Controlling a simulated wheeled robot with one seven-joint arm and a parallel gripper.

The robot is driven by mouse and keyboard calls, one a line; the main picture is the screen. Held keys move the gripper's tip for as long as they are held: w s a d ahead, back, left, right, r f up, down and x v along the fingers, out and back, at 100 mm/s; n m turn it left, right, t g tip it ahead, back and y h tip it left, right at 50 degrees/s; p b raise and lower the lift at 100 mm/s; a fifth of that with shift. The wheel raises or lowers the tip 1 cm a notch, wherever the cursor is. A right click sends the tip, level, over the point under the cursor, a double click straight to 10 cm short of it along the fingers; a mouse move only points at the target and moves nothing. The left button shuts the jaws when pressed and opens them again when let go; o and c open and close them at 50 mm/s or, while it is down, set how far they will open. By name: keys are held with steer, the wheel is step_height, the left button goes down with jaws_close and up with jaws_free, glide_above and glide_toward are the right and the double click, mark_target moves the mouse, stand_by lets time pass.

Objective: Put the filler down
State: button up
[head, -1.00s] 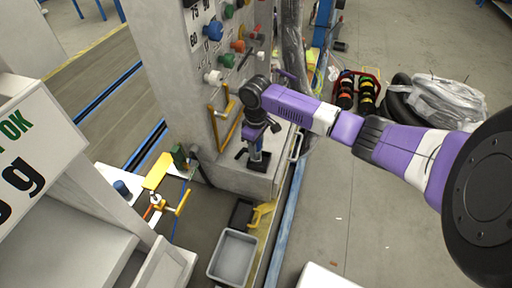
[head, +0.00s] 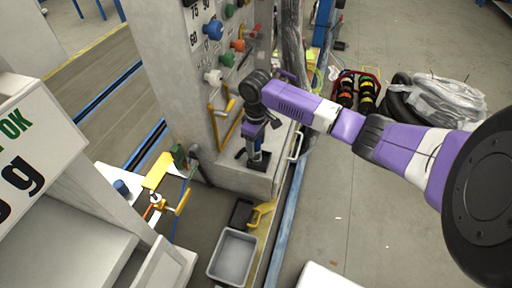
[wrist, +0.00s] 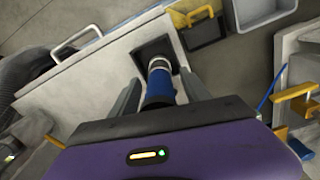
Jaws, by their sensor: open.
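The filler (wrist: 160,86) is a blue cylinder with a metallic end. In the wrist view it lies between the two fingers of my gripper (wrist: 158,92), with its far end at a dark square recess or base on the grey ledge. The fingers stand apart on either side of it; whether they touch it I cannot tell. In the head view my gripper (head: 253,143) points down over the ledge at the foot of the panel. The filler (head: 256,156) shows there only as a small dark and blue upright shape, partly hidden by the gripper.
A panel with coloured knobs (head: 213,30) rises behind the gripper. A yellow handle (head: 217,125) is beside it, and a white rail handle (head: 296,146) is on the ledge's right edge. A grey bin (head: 232,256) stands below. The floor at right has open room.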

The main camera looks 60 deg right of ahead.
step_height(320, 180, up, 10)
steer(key=shift+r+b, duration=0.25)
steer(key=shift+b, duration=0.2)
stand_by(0.4)
